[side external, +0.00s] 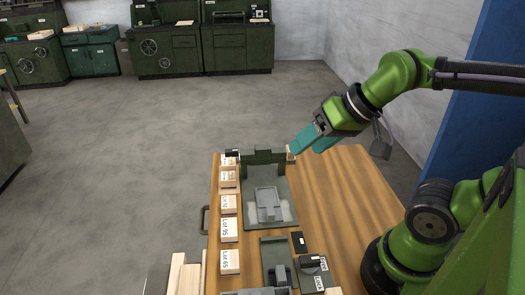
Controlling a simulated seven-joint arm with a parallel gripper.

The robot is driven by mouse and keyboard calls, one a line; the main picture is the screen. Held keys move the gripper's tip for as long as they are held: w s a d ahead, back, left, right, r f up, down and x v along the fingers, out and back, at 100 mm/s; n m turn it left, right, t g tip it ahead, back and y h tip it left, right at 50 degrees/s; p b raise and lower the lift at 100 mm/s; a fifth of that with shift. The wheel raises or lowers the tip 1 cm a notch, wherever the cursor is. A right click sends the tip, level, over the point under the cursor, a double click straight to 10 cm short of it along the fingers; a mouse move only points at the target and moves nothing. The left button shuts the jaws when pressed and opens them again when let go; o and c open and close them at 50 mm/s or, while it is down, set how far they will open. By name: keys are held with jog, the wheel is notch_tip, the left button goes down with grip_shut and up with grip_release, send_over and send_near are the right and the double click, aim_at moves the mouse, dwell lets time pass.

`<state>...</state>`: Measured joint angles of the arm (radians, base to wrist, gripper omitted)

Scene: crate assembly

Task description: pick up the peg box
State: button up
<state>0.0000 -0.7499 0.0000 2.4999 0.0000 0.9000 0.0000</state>
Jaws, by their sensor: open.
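My gripper (307,147), with teal fingers, is open above the far part of the wooden table, just right of the green upright frame (264,156). A small pale wooden piece (290,155) shows at the frame's right end, close to the left fingertip; I cannot tell whether they touch. No object is clearly marked as the peg box. Several pale wooden boxes with white labels, such as the Lot 95 box (229,229) and the Lot 65 box (230,261), stand in a column along the table's left side.
A grey fixture plate (284,211) carries a metal part (268,204) in front of the frame. A second fixture (272,251), a small black block (299,242) and a dark labelled item (315,275) are nearer. The table's right side (345,200) is clear.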

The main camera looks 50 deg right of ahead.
jog(key=m+g, duration=0.6)
jog(key=m, duration=1.7)
send_over(229, 162)
jog(key=s+d, duration=0.2)
jog(key=s+d+x, duration=0.1)
jog(key=x, duration=0.7)
jog(key=shift+h, duration=0.4)
jog(key=f, duration=0.5)
jog(key=w+a+f, duration=0.1)
jog(key=f, duration=0.4)
jog(key=w+f, duration=0.1)
jog(key=f, duration=0.5)
jog(key=shift+w+a, duration=0.25)
